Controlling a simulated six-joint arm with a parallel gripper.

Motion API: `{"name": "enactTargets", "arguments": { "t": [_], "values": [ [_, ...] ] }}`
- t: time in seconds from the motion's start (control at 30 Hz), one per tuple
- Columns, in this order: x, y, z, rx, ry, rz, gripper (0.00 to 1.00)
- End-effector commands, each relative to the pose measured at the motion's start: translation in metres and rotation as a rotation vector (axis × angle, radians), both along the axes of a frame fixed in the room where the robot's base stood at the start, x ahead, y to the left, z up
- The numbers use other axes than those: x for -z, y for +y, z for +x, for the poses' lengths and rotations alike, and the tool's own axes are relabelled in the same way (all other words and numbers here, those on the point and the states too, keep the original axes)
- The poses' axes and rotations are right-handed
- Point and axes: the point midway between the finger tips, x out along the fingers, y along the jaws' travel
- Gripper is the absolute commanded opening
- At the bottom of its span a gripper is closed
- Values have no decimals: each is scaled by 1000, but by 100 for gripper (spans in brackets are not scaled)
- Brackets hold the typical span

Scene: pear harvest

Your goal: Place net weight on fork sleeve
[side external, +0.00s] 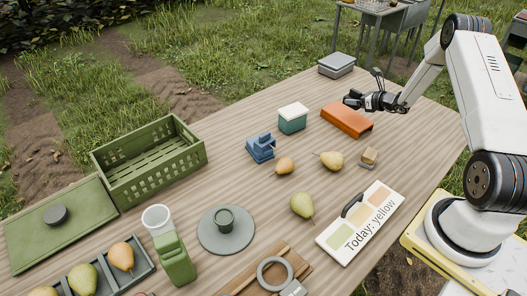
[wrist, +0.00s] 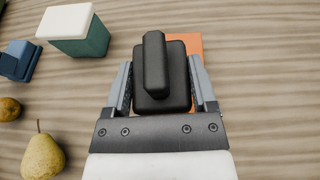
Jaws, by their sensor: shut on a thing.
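A black block with a raised bar on top, which looks like the net weight (wrist: 168,95), is between the two fingers of my gripper (wrist: 163,92) in the wrist view. My gripper (side external: 355,100) is shut on it and holds it above the table in the side view, where the weight is small and dark. An orange, low, open-ended piece, likely the fork sleeve (side external: 340,122), lies on the table just below and left of my gripper. In the wrist view the orange piece (wrist: 196,48) shows behind the weight, which mostly hides it.
A green-and-white box (side external: 292,120) and a blue object (side external: 261,147) stand left of the orange piece. A grey box (side external: 336,65) is at the back edge. Bare table surrounds the orange piece.

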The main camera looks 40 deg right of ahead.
Motion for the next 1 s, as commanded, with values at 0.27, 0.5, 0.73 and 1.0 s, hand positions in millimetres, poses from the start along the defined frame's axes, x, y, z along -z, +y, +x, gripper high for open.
{"name": "enactTargets", "arguments": {
  "t": [0.27, 0.5, 0.73, 1.0],
  "values": [
    [19, -9, 14, 1, -1, -1, 0],
    [21, -10, 15, 0, -1, -1, 0],
    [29, -13, 20, -1, -2, -2, 0],
    [54, -13, 20, 0, -1, -1, 0]
  ]
}}
